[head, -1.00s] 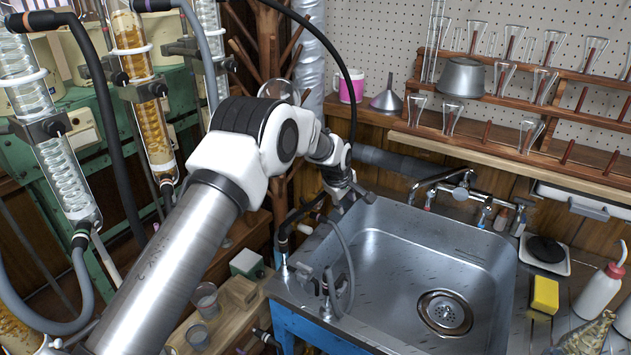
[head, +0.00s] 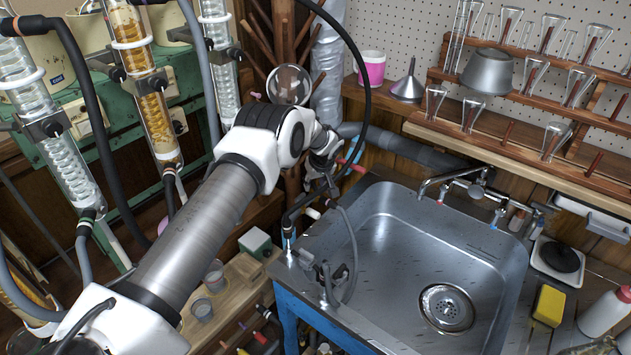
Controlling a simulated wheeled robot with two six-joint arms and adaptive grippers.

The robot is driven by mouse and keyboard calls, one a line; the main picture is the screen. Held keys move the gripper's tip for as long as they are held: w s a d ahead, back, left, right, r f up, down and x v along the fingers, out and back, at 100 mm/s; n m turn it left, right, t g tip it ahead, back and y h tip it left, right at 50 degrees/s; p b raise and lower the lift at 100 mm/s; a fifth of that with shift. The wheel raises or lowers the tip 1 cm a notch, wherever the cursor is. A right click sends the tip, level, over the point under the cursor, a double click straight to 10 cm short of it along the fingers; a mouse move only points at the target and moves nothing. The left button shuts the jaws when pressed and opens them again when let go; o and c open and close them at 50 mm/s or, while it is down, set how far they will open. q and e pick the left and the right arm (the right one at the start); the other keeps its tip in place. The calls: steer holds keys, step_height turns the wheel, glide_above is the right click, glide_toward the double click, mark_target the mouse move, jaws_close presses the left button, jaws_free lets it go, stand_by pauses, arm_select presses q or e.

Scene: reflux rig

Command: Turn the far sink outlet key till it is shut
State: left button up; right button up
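The steel sink (head: 385,255) fills the right middle of the head view. Along its left rim stand small outlet fittings: a near one (head: 325,283) with a grey hose, and a farther one with a pale, red-tipped piece (head: 312,213) beside a black hose. A red bar with a blue end (head: 352,166) shows at the sink's back left corner, just right of my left gripper (head: 325,170). I cannot tell which piece is the far outlet key. My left gripper is small and partly hidden by its own wrist; its finger opening and any contact are unclear. My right gripper is out of view.
A black hose (head: 362,80) arches over the sink's back left corner. A mixer tap (head: 470,185) stands at the back rim. Glass condensers (head: 150,100) hang at left. A yellow sponge (head: 548,305) lies right of the sink. The basin is empty.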

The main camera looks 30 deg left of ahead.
arm_select(q)
steer(key=shift+s, duration=0.15)
steer(key=shift+c, duration=0.3)
jaws_close()
steer(key=shift+a+m, duration=0.1)
steer(key=shift+m, duration=0.3)
steer(key=m+t+h+b, duration=0.1)
steer(key=m, duration=0.1)
steer(key=shift+a+m, duration=0.1)
steer(key=shift+m, duration=0.2)
steer(key=shift+s+f+m+b, duration=0.1)
steer(key=shift+f+m+b, duration=0.05)
steer(key=shift+m+b, duration=0.65)
steer(key=m+t+h+b, duration=0.1)
steer(key=m+h+b, duration=0.1)
steer(key=m+b, duration=0.2)
steer(key=shift+a+f, duration=0.1)
steer(key=shift+a, duration=0.05)
steer(key=shift+r+m+h+b, duration=0.25)
steer(key=shift+m+h+b, duration=0.35)
steer(key=shift+m+b, duration=1)
